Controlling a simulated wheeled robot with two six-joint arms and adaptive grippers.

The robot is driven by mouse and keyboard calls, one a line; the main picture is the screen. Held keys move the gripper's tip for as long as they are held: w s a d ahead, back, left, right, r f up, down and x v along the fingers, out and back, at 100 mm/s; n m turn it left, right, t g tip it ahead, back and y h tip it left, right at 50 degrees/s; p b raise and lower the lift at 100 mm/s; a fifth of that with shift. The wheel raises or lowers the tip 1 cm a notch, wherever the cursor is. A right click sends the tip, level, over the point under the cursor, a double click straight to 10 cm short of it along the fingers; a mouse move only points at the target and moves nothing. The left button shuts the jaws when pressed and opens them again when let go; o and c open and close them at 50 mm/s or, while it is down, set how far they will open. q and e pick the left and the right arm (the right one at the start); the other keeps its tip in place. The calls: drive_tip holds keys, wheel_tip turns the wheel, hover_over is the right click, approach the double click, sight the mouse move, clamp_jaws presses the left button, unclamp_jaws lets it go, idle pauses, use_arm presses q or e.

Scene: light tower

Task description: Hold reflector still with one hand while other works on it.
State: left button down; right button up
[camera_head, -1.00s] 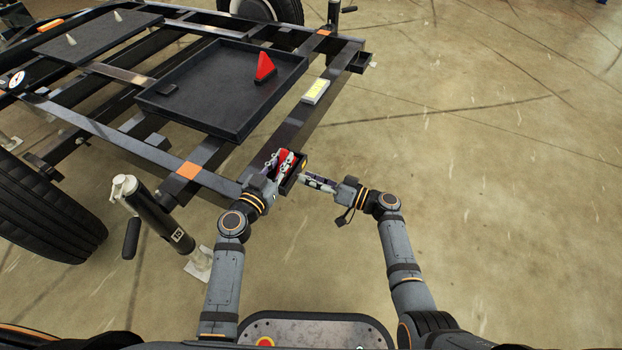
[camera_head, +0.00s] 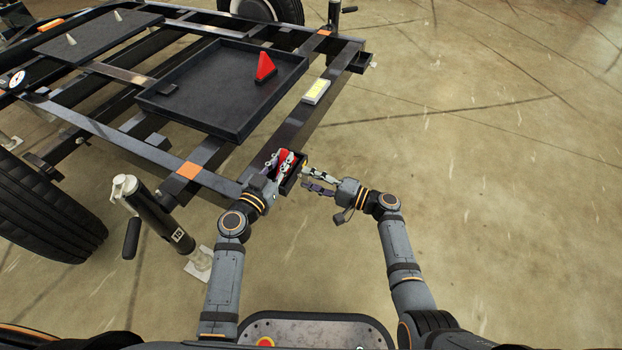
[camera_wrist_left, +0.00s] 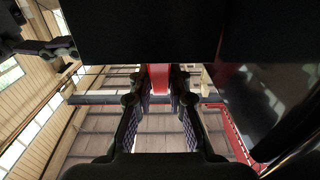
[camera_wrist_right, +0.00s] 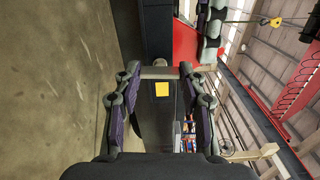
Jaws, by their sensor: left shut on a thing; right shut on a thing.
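The red reflector (camera_head: 283,154) is at the trailer's near corner, by a dark bracket (camera_head: 291,180). My left gripper (camera_head: 284,160) is shut on the reflector. In the left wrist view a red strip of it (camera_wrist_left: 158,77) shows between the fingertips. My right gripper (camera_head: 306,178) is just right of the bracket, pointing at it. In the right wrist view its fingertips (camera_wrist_right: 158,73) close on a small grey-tan piece, mostly hidden; I cannot tell what it is. The reflector (camera_wrist_right: 185,45) shows red just beyond, beside a left gripper finger.
A black tray (camera_head: 190,118) on the trailer frame holds a red triangular reflector (camera_head: 264,68) and a small dark block. A white-and-yellow lamp (camera_head: 316,91) sits on the frame rail. A jack (camera_head: 150,215) stands left of my left arm. Floor at right is clear.

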drive_tip(key=shift+s+f+m, duration=0.1)
drive_tip(key=shift+s+m, duration=0.05)
drive_tip(key=shift+m, duration=7.8)
drive_tip(key=shift+s+f+m, duration=0.1)
drive_tip(key=shift+s+m, duration=0.05)
drive_tip(key=shift+m, duration=7.8)
